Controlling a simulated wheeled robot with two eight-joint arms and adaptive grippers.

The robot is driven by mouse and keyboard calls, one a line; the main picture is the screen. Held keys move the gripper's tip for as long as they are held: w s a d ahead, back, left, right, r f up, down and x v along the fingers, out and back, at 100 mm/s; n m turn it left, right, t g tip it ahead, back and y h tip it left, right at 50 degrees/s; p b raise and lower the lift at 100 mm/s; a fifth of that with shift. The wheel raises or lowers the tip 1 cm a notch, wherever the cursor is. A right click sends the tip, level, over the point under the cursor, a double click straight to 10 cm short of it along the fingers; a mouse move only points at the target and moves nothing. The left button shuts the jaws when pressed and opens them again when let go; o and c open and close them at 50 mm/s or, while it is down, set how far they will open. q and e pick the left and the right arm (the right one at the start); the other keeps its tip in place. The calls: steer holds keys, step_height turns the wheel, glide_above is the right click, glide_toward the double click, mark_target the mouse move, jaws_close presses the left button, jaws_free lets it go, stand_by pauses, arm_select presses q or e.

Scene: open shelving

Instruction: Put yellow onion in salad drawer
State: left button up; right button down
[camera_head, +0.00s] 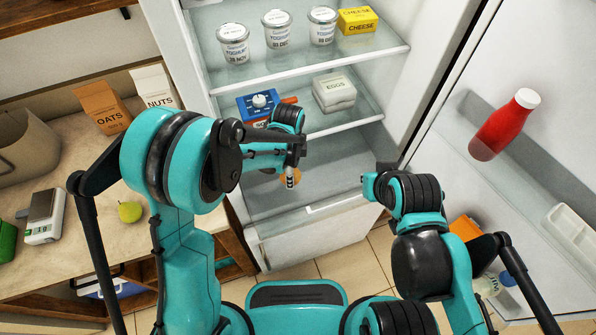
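A round orange-tan thing, which looks like the yellow onion (297,182), shows at the tip of my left gripper (290,176). It is over the salad drawer (345,216) at the bottom of the open fridge. The drawer looks pulled out, its white front facing me. The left gripper is seen edge-on and partly covers the onion, so its grip and the onion's height above the drawer floor are unclear. My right gripper (369,186) is at the drawer's right side by the fridge wall, apart from the onion; its fingers are not clear.
Glass shelves above hold yoghurt jars (277,32), cheese (357,20), eggs (334,94) and a blue box (262,106). The open door (535,85) at right holds a red bottle (503,127). The counter at left has oats, nuts, a scale and a yellow-green fruit (130,211).

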mark_target(291, 193)
arm_select(q)
steer(key=shift+f, duration=0.65)
step_height(291, 193, down, 10)
steer(key=b, duration=0.3)
steer(key=shift+w+b, duration=0.1)
steer(key=shift+b, duration=0.3)
steer(key=shift+r, duration=0.1)
steer(key=o, duration=1.2)
